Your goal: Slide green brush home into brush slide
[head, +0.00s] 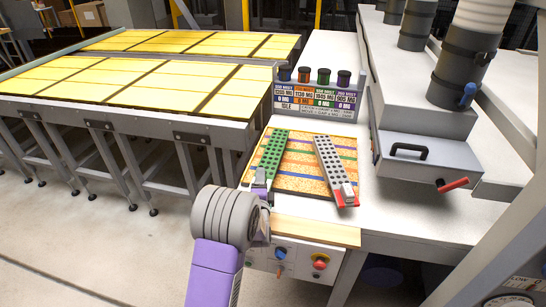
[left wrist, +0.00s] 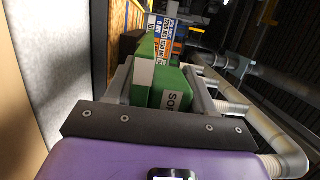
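The green brush (head: 273,152) is a long bar with dark dots. It lies along the left side of a striped cork-coloured board (head: 301,182), its far end toward the label panel. My left gripper (head: 260,186) is at its near end. In the left wrist view the green brush (left wrist: 168,88), with a white label, sits between the two grey fingers, which appear closed on its sides. A second, grey brush with a red end (head: 334,168) lies on the right of the board. I cannot make out the brush slide for certain. My right gripper is not in view.
A label panel (head: 316,102) with several coloured knobs stands behind the board. A grey box with a black handle (head: 425,160) and a red lever is to the right. A control panel (head: 290,258) with buttons is below the front edge. Yellow-topped tables (head: 140,90) stand left.

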